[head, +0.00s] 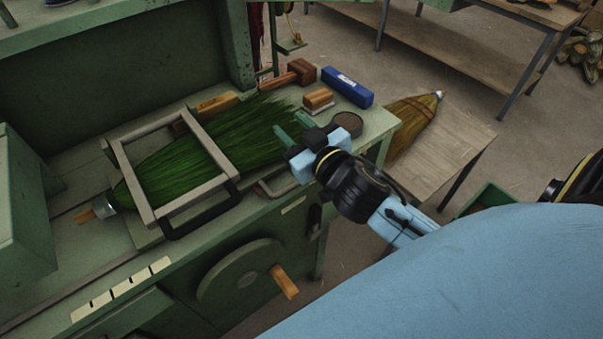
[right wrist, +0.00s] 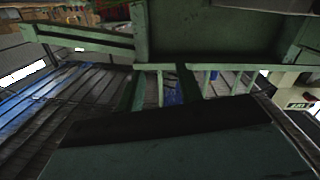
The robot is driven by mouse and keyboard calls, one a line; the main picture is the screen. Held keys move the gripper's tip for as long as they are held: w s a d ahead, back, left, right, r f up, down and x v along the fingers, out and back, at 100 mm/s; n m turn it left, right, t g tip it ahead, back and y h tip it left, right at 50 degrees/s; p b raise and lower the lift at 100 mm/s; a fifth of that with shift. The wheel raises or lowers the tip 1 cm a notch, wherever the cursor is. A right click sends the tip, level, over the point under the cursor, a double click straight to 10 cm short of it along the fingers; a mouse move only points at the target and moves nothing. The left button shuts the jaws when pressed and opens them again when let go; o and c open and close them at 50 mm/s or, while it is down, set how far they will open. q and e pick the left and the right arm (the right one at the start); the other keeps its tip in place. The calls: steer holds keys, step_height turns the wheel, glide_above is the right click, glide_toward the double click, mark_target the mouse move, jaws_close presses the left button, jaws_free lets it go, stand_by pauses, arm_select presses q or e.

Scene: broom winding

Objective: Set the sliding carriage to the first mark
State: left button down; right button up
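The sliding carriage, a grey metal frame (head: 205,141) with a black handle bar (head: 205,221) on its near side, stands on the green bench around a green-bristled broom (head: 160,172). Several pale marks (head: 122,289) run along the bench's front edge, to the lower left of the carriage. My right gripper (head: 291,126) is to the right of the carriage, near the bristle ends and apart from the handle. Its two fingers are spread with nothing visible between them; they also show apart in the right wrist view (right wrist: 162,92). My left gripper is out of view.
Wooden blocks (head: 301,72), a brush (head: 318,99), a blue box (head: 347,87) and a round tin (head: 348,122) lie at the bench's right end. A wheel with a wooden crank (head: 285,281) sticks out from the bench front. A straw broom (head: 412,118) lies on a side table (head: 446,143).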

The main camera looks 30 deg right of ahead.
steer(key=s+a+r+n+g+y, duration=0.1)
steer(key=a+r+n+g+y, duration=0.5)
steer(key=a+r+n+y, duration=0.7)
steer(key=s+d+f+n+g+h, duration=0.2)
steer(key=d+f+g+h, duration=0.25)
steer(key=d+f, duration=0.35)
steer(key=s+d+f+n+g+h, duration=0.15)
steer(key=d+f+g+h, duration=0.3)
steer(key=d, duration=0.55)
steer(key=shift+g, duration=0.3)
steer(key=x, duration=1.3)
steer(key=shift+f+b, duration=0.3)
